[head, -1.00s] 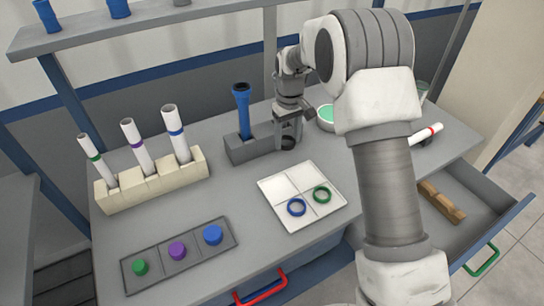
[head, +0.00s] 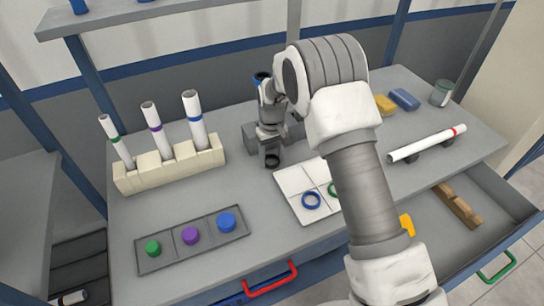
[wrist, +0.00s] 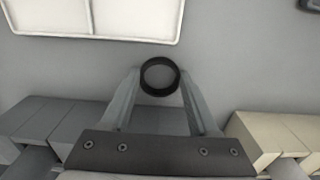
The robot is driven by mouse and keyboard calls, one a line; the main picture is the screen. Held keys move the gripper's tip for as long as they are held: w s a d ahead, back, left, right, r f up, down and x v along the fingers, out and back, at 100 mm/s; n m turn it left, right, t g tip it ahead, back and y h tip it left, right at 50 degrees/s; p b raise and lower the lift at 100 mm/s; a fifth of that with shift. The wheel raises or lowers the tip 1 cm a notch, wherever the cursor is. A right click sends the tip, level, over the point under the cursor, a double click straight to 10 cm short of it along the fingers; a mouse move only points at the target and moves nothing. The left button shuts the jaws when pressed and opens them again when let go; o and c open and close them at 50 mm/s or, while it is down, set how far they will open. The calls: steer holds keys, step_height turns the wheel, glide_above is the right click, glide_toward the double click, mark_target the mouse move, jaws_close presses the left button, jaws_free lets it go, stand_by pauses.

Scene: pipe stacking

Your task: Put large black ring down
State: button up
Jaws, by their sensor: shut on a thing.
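My gripper (head: 270,150) is shut on the large black ring (wrist: 143,77). In the wrist view the ring sits between the two fingertips, with its round opening facing the camera. In the head view the ring is a small dark shape at the fingertips, in front of the grey block (head: 249,135) and behind the left part of the white tray (head: 288,181). I cannot tell whether the ring touches the grey table (head: 225,178). My arm hides part of the tray and most of the blue pipe in the block.
A cream rack (head: 170,174) with three white pipes stands on the left. A dark tray (head: 168,262) with green, purple and blue caps lies in front. Bare table lies between rack and white tray. A drawer is open at right.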

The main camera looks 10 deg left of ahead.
steer(key=shift+f, duration=0.2)
steer(key=o, duration=1.3)
steer(key=shift+r, duration=0.15)
